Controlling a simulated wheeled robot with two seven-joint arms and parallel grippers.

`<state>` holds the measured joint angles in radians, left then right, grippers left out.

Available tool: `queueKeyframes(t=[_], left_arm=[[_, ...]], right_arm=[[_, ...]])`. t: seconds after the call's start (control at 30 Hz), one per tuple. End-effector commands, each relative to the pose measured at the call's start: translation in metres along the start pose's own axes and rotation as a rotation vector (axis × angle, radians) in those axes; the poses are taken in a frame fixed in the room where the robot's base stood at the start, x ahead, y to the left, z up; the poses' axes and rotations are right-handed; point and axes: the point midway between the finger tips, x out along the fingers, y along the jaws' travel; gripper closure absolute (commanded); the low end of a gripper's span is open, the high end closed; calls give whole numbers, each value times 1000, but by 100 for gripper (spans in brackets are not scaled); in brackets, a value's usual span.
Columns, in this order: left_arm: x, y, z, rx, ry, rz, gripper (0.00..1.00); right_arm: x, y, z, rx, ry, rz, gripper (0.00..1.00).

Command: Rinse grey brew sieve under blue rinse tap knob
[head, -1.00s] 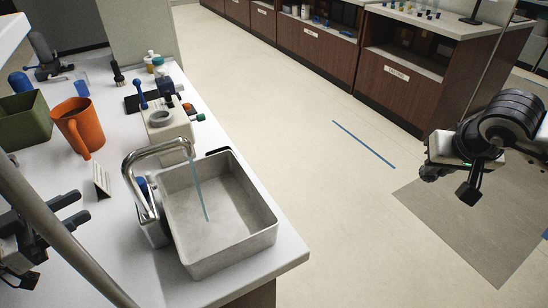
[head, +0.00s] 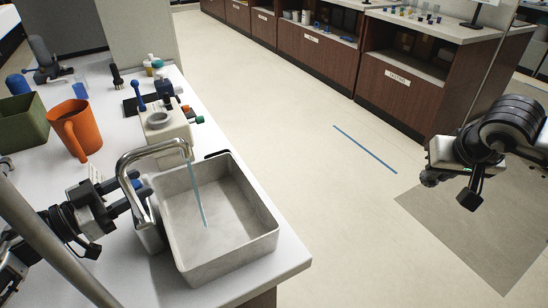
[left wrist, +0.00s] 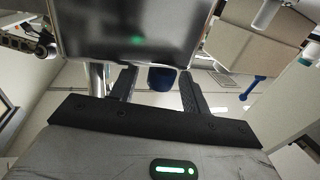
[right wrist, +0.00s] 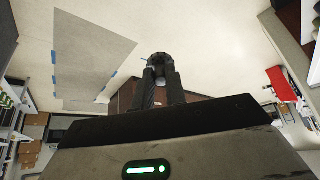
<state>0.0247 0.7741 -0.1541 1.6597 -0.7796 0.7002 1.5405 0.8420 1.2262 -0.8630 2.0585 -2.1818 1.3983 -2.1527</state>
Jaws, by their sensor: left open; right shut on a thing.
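The blue rinse tap knob (head: 138,184) is at the left side of the sink, by the foot of the tap (head: 150,155). In the left wrist view the knob (left wrist: 161,79) lies between the tips of my open left gripper (left wrist: 160,88); contact cannot be told. In the head view my left gripper (head: 126,197) points right, towards the knob. A thin blue stream (head: 198,198) hangs from the spout into the steel sink (head: 262,240). My right gripper (head: 475,186) is over the floor, far right of the sink, shut on a dark round piece, apparently the grey brew sieve (right wrist: 158,61).
An orange jug (head: 77,130) and a green bin (head: 22,122) stand on the left counter behind my left arm. A pale machine (head: 168,128) with knobs stands behind the sink. Open floor separates the sink from my right gripper.

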Motion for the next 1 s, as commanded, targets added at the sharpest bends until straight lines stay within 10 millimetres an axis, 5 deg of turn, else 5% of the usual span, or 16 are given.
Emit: queueKeyframes(t=[0.37, 0.53, 1.0], left_arm=[[7, 0, 0, -1, -1, -1, 53], [6, 0, 0, 0, -1, -1, 97], [6, -2, 1, 4, -2, 88, 96]], right_arm=[[-1, 0, 0, 0, 0, 0, 100], [-1, 0, 0, 0, 0, 0, 100], [5, 0, 3, 0, 0, 0, 100]])
